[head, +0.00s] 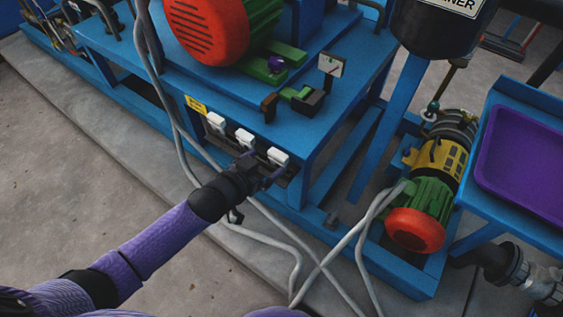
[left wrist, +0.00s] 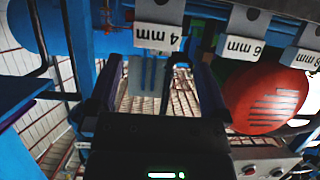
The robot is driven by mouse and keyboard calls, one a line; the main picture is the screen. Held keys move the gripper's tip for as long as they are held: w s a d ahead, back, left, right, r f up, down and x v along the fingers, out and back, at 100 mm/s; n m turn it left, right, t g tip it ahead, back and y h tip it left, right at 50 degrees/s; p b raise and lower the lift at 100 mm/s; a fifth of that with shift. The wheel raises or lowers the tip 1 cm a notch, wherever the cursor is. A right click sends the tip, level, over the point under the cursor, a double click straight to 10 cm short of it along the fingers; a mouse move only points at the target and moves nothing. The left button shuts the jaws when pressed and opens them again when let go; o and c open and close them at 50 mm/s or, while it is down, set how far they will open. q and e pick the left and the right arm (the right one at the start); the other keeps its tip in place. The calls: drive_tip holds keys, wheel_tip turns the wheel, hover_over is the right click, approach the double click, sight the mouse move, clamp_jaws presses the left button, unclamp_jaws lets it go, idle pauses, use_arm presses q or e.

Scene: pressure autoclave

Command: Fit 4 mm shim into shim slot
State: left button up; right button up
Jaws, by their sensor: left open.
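The 4 mm shim has a white tag (left wrist: 158,35) reading "4 mm" and a grey slotted plate. In the left wrist view its plate lies between the two fingers of my left gripper (left wrist: 150,72), with gaps to either side. In the head view its tag (head: 278,157) is the rightmost of three white tags on the blue frame's front. My left gripper (head: 262,169) is open around that place. The shim slot cannot be made out for sure; green mounting feet (head: 289,56) show beside the red-ended motor (head: 207,30). My right gripper is not in view.
The 6 mm tag (left wrist: 244,45) and 8 mm tag (left wrist: 307,63) hang beside the 4 mm one. Grey hoses (head: 255,212) run near my left arm. A green-and-yellow pump (head: 436,180) and a purple tray (head: 520,150) stand at right. Concrete floor is open at left.

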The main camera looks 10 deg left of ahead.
sight(276, 158)
use_arm(q)
drive_tip(key=b+x, duration=0.2)
drive_tip(key=x, duration=0.2)
drive_tip(key=b+x, duration=0.3)
drive_tip(key=shift+w+d+f, duration=0.1)
drive_tip(key=shift+d+f, duration=0.2)
drive_tip(key=shift+f, duration=0.25)
drive_tip(key=shift+w+r, duration=0.15)
drive_tip(key=shift+r, duration=0.15)
drive_tip(key=c, duration=1.2)
